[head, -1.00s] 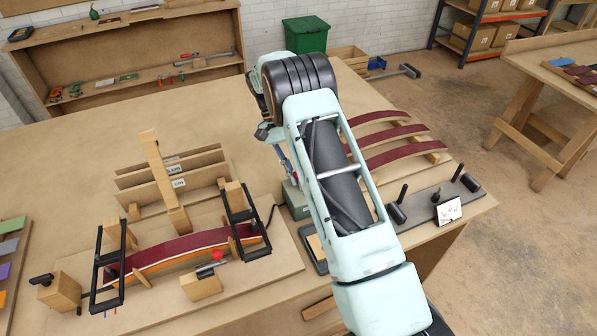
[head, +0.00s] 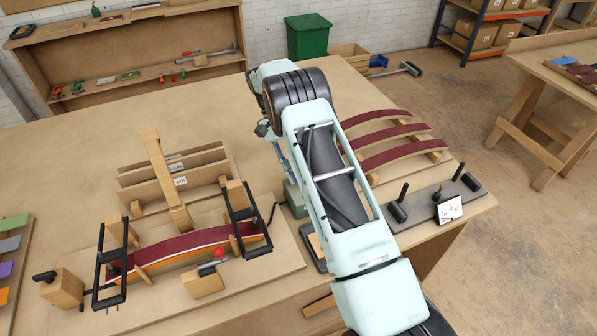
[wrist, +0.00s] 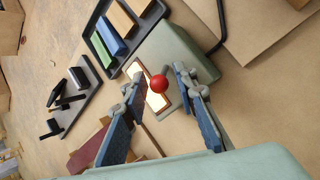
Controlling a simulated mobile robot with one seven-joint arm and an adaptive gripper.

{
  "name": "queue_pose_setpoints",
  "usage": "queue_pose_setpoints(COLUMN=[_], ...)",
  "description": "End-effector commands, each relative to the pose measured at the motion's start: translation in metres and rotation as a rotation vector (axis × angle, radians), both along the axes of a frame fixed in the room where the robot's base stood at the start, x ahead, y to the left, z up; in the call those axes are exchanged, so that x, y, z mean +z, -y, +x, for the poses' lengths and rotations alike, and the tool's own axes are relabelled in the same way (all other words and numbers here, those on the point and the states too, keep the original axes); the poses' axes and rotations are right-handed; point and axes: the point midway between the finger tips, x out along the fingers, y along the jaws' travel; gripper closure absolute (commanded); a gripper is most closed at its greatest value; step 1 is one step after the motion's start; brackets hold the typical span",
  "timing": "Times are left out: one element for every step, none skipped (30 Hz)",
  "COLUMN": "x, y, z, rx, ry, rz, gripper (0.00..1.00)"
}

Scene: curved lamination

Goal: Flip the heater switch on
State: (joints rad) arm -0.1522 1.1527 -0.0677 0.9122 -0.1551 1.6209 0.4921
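The heater box (wrist: 187,60) is pale green, with a bright pale panel (wrist: 156,101) framed in brown on its face. In the head view the box (head: 296,201) stands on the bench, partly hidden by my arm. A red ball knob (wrist: 158,83) shows in front of the panel; its stem is hidden, so I cannot tell the switch position. My gripper (wrist: 159,75) is open, with one blue-grey finger on each side of the knob. Contact with the knob cannot be made out. In the head view my arm hides most of the gripper.
A dark tray (wrist: 104,18) with coloured blocks lies beside the box. A black cable (wrist: 219,28) leaves the box. In the head view, a clamped curved lamination (head: 185,246) is at left, with another red knob (head: 219,253). Curved strips (head: 390,132) lie at right.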

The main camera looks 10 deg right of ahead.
Motion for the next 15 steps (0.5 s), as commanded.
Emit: queue_pose_setpoints(x=[0.0, 0.0, 0.0, 0.0, 0.0, 0.0, 0.0, 0.0, 0.001, 0.001, 0.002, 0.003, 0.005, 0.007, 0.011], y=[0.0, 0.0, 0.0, 0.0, 0.0, 0.0, 0.0, 0.0, 0.0, 0.0, 0.0, -0.001, -0.002, -0.002, -0.003], z=[0.0, 0.0, 0.0, 0.0, 0.0, 0.0, 0.0, 0.0, 0.0, 0.001, 0.002, 0.003, 0.004, 0.005, 0.007], rx=[0.0, 0.0, 0.0, 0.0, 0.0, 0.0, 0.0, 0.0, 0.0, 0.0, 0.0, 0.001, 0.0, 0.0, 0.0], ry=[0.0, 0.0, 0.0, 0.0, 0.0, 0.001, 0.001, 0.001, 0.001, 0.001, 0.001, 0.002, 0.002, 0.002, 0.003], rz=[0.0, 0.0, 0.0, 0.0, 0.0, 0.0, 0.0, 0.0, 0.0, 0.0, 0.0, 0.0, -0.001, -0.001, -0.001], gripper=[0.69, 0.69, 0.69, 0.69, 0.69, 0.69, 0.69, 0.69, 0.69, 0.69, 0.69, 0.69, 0.69, 0.69, 0.69])
